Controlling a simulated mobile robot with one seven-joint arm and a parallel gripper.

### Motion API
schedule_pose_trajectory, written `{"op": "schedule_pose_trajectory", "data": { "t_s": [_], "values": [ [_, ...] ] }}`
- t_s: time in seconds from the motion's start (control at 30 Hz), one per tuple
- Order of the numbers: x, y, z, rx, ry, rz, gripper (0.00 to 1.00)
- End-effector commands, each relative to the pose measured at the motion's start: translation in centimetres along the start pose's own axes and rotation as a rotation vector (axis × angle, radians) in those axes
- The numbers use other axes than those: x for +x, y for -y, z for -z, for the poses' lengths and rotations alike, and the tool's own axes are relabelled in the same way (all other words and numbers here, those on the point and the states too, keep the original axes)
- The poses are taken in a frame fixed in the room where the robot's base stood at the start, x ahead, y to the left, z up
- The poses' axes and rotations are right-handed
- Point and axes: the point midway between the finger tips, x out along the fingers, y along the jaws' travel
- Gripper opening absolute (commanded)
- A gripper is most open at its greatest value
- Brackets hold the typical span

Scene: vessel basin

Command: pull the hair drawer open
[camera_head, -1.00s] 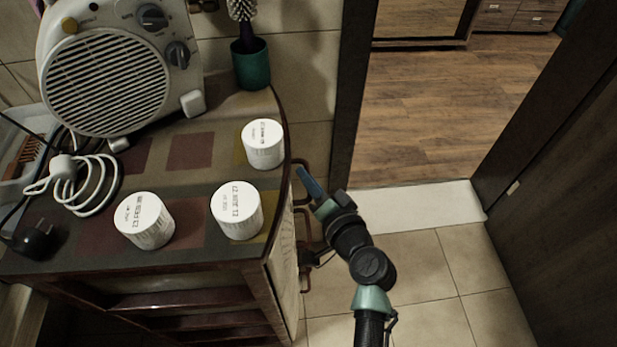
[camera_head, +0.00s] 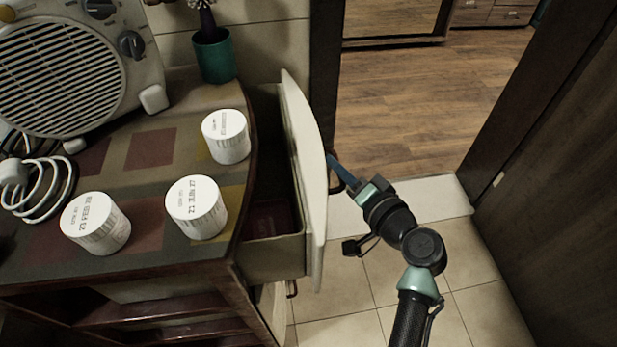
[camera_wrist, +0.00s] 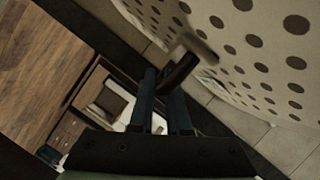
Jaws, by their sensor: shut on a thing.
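The hair drawer (camera_head: 306,170) is the top drawer of the cabinet and stands partly pulled out. Its pale curved front is well away from the cabinet body, and its dark inside shows behind it. My gripper (camera_head: 338,165) is at the outer side of that front and is shut on the drawer's handle. In the wrist view my two fingers (camera_wrist: 162,98) close around the brown handle (camera_wrist: 180,72). The drawer front (camera_wrist: 235,50) shows there as a pale panel with dark dots. In the head view the handle is mostly hidden by the drawer front and my gripper.
The cabinet top (camera_head: 150,150) holds several items: white tubs (camera_head: 196,208), a fan heater (camera_head: 65,75), a coiled white cable (camera_head: 38,190) and a teal brush holder (camera_head: 214,57). A lower handle (camera_head: 292,289) sits below the drawer. A dark door (camera_head: 550,170) stands at right; tiled floor is clear.

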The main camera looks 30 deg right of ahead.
Motion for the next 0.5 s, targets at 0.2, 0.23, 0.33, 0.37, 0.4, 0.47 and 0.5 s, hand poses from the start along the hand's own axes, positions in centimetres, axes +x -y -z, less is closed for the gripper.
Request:
{"op": "schedule_pose_trajectory", "data": {
  "t_s": [0.2, 0.23, 0.33, 0.37, 0.4, 0.47, 0.5],
  "values": [
    [-1.9, -3.9, 4.7, 0.001, -0.008, -0.002, 0.0],
    [-2.2, -4.3, 5.2, 0.0, -0.008, -0.002, 0.0],
    [-3.0, -5.6, 7.0, 0.001, -0.008, -0.001, 0.0],
    [-3.1, -5.9, 7.4, 0.001, -0.007, -0.001, 0.0],
    [-3.4, -6.3, 8.0, 0.001, -0.005, -0.001, 0.0],
    [-3.8, -6.9, 8.8, 0.001, -0.006, -0.002, 0.0],
    [-4.0, -7.1, 9.2, 0.0, -0.005, -0.002, 0.0]
  ]
}}
